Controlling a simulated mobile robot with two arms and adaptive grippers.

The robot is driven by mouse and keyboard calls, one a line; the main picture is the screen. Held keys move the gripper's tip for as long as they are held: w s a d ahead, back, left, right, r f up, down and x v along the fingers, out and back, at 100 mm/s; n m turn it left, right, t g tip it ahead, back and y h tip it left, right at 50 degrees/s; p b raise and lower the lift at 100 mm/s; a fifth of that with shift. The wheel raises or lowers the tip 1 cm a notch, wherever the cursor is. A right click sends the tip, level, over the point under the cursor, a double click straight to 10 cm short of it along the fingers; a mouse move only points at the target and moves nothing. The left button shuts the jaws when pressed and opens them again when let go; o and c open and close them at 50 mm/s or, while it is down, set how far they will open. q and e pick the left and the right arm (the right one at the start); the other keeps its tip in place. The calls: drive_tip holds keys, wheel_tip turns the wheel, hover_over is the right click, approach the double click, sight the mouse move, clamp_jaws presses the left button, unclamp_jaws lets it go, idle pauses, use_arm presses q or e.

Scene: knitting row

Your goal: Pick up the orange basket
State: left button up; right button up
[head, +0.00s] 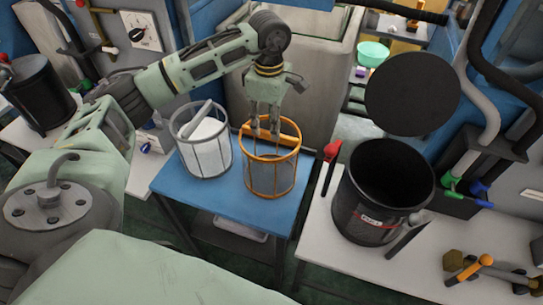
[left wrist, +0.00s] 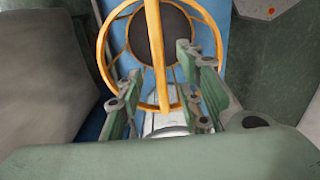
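The orange basket (head: 270,175) stands upright on a blue table (head: 225,205), with mesh sides, an orange rim and a bar handle across its top. My left gripper (head: 264,133) points down over the basket at its handle. In the left wrist view, the fingers of my left gripper (left wrist: 160,78) are spread apart, one on each side of the orange handle (left wrist: 155,45). I see a gap between the handle and both fingers. My right gripper is not in view.
A grey basket (head: 207,152) with white contents stands close on the left of the orange one. A black bin (head: 375,215) with a raised round lid (head: 412,94) is on the white table (head: 318,250) to the right. A grey cabinet (head: 308,75) is behind.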

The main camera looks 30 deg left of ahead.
sight(270, 140)
use_arm(q)
drive_tip(key=shift+s+f+p, duration=0.2)
drive_tip(key=shift+f+p, duration=0.4)
drive_tip(key=shift+f, duration=0.5)
drive_tip(key=f, duration=0.2)
drive_tip(key=shift+w+f, duration=0.3)
drive_tip(key=shift+f, duration=0.25)
drive_tip(key=shift+s, duration=0.1)
drive_tip(key=shift+c, duration=0.6)
drive_tip(key=c, duration=0.4)
clamp_jaws()
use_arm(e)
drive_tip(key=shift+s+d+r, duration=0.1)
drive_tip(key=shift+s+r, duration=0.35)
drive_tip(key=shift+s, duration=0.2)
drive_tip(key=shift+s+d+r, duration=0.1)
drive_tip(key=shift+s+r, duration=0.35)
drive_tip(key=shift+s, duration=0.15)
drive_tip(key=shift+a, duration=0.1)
